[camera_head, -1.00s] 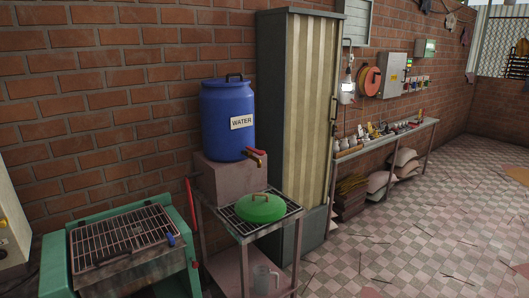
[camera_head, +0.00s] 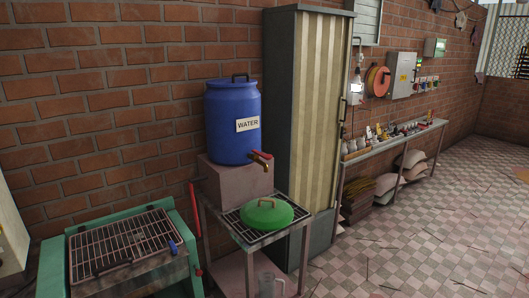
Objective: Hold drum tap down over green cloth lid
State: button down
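A blue drum (camera_head: 232,122) labelled WATER stands upright on a pinkish block (camera_head: 236,176). Its tap (camera_head: 260,158), brass with a red handle, sticks out at the lower right of the drum. A green lid (camera_head: 267,213) with a loop handle lies on the slatted top of a metal stand, below the tap and slightly to its right. Whether cloth is under or in the lid is too small to tell. My gripper is not in view.
A green-framed grill (camera_head: 122,243) is at the left. A tall striped cabinet (camera_head: 318,110) stands close behind right. A long bench (camera_head: 395,143) runs along the wall; the tiled floor (camera_head: 440,235) at right is mostly open.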

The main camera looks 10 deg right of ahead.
aim_at(268, 156)
jog(key=u, duration=0.65)
jog(key=i, duration=0.85)
jog(key=u, duration=0.2)
